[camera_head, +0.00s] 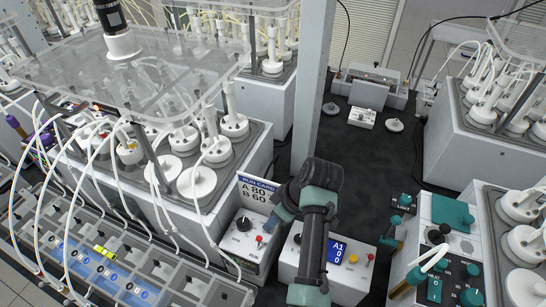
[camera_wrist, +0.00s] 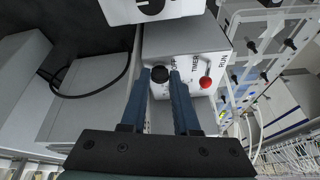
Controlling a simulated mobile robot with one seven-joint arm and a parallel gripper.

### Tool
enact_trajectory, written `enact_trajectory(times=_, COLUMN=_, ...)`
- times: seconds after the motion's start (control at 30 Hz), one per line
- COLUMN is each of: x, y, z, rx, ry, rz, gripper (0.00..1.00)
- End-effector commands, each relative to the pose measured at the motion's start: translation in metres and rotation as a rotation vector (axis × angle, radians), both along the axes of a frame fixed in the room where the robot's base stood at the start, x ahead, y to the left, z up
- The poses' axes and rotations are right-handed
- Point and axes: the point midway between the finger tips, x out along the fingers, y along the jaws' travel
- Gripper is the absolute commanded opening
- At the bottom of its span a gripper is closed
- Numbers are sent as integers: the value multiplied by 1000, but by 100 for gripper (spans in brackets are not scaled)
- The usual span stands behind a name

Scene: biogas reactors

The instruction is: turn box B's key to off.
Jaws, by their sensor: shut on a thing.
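In the wrist view my gripper (camera_wrist: 160,76) has its two blue fingers on either side of a small black knob (camera_wrist: 159,75), closed on it. The knob sits on a white box (camera_wrist: 181,40) with printed words, OFF and RUN among them, and a red-tipped part (camera_wrist: 206,82) to its right. My arm hides part of the right box. No letter B is readable on the gripped box.
A run card (camera_head: 257,190) stands behind the left box. A teal-knobbed panel (camera_head: 445,250) stands at right. In the wrist view another white box (camera_wrist: 170,10) is close by.

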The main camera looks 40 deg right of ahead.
Motion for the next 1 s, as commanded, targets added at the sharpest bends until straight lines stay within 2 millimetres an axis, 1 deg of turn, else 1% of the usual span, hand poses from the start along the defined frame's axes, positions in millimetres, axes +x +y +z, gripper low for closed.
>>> enact_trajectory(times=0.2, x=2, y=-2, z=0, rx=-1, ry=-4, rz=128, gripper=0)
enact_trajectory(times=0.4, x=2, y=-2, z=1, rx=-1, ry=-4, rz=197, gripper=0)
enact_trajectory(times=0.63, x=2, y=-1, z=2, rx=0, ry=0, rz=230, gripper=0)
enact_trajectory(times=0.97, x=3, y=-1, z=3, rx=-1, ry=0, rz=231, gripper=0)
enact_trajectory(times=1.0, x=3, y=-1, z=3, rx=-1, ry=-1, rz=231, gripper=33)
